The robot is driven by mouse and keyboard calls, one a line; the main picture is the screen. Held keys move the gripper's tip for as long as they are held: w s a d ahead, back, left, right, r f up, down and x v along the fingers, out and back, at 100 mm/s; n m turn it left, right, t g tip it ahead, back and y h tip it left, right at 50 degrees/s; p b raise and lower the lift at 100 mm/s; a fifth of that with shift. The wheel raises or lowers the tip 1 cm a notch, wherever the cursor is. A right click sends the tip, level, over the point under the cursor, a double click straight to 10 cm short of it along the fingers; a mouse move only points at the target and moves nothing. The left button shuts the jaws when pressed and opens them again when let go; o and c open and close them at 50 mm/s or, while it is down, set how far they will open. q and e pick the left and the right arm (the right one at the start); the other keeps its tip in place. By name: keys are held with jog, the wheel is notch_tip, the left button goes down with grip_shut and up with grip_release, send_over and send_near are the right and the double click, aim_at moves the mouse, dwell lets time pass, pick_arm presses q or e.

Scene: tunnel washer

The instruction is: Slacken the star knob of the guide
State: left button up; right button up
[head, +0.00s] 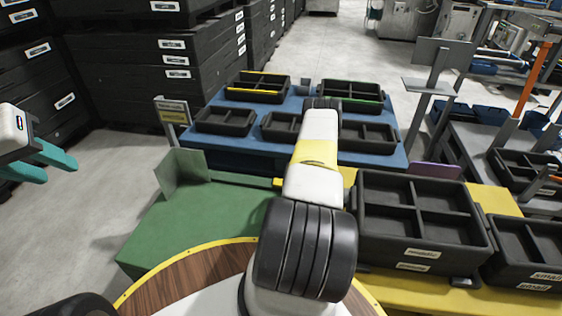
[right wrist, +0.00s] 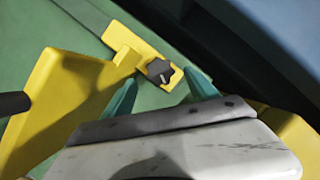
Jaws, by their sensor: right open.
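The dark star knob (right wrist: 160,71) sits on a yellow guide bar (right wrist: 138,50) in the right wrist view. My right gripper (right wrist: 161,77) is open, with one teal fingertip on each side of the knob and visible gaps between. A wider yellow guide plate (right wrist: 62,92) adjoins the bar on the left. In the head view my right arm hides the knob and the right gripper; only a bit of yellow shows beside it. My left gripper (head: 44,164) is at the far left, over the floor, its teal fingers apart and empty.
A green surface (head: 190,225) lies left of my right arm. Black divided crates (head: 420,240) stand on a yellow surface at right. A blue table (head: 390,160) with several black trays is behind. Stacked black crates (head: 130,85) stand at back left.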

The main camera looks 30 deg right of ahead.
jog(key=shift+x, duration=1.3)
jog(key=shift+c, duration=0.5)
jog(key=c, duration=1.3)
jog(key=shift+o, duration=0.2)
jog(key=n, duration=0.1)
jog(key=n+y, duration=0.1)
jog(key=n, duration=0.1)
jog(key=n+g, duration=0.1)
jog(key=shift+d+n+y, duration=0.3)
jog(key=shift+n, duration=0.1)
jog(key=o, duration=1.4)
jog(key=shift+c, duration=0.2)
